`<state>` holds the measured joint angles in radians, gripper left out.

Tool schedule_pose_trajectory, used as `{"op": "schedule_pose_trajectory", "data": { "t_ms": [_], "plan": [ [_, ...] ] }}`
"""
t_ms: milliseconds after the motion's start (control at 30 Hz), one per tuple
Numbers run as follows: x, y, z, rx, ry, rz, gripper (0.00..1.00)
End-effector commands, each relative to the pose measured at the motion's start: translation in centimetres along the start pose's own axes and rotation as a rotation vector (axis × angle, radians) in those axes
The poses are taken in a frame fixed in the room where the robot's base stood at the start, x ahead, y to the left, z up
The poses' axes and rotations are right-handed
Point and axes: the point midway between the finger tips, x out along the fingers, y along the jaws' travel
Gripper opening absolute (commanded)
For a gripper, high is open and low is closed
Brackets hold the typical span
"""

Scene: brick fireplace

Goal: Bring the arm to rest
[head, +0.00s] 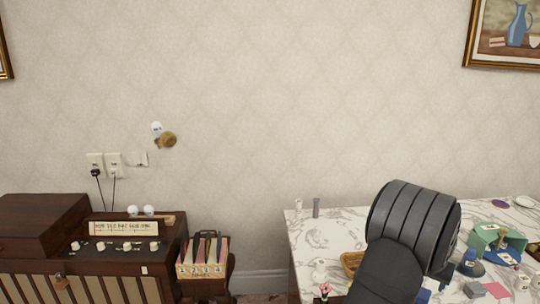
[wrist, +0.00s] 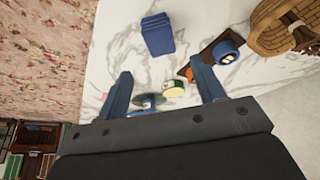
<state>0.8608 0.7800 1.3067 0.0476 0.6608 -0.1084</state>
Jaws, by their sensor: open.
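My arm shows as dark grey ribbed links in front of the marble-topped table in the head view, at the lower right. My gripper is hidden behind the arm there. In the wrist view my gripper (wrist: 158,90) shows two blue-grey fingers set wide apart, open, with nothing held between them. It is over the white marble table (wrist: 215,20). A blue box-like object (wrist: 157,33) lies beyond the fingertips, and small green and cream items (wrist: 172,88) show between the fingers.
The marble table (head: 310,245) carries several small objects at the right, including a green box-like item (head: 497,240). A wicker basket (wrist: 285,30) is at the wrist view's upper right. At left are a dark wooden radio cabinet (head: 110,245) and a numbered file box (head: 203,258).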

Motion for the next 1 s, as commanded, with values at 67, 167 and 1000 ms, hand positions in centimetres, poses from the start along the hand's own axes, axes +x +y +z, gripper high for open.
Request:
{"op": "schedule_pose_trajectory", "data": {
  "t_ms": [67,167,1000],
  "plan": [
    [-1.6,0.0,-0.1,0.0,0.002,0.0,0.63],
    [-0.7,0.0,0.2,0.0,-0.005,0.0,0.63],
    [6.5,0.0,-1.5,0.0,0.004,0.0,0.63]
  ]
}}
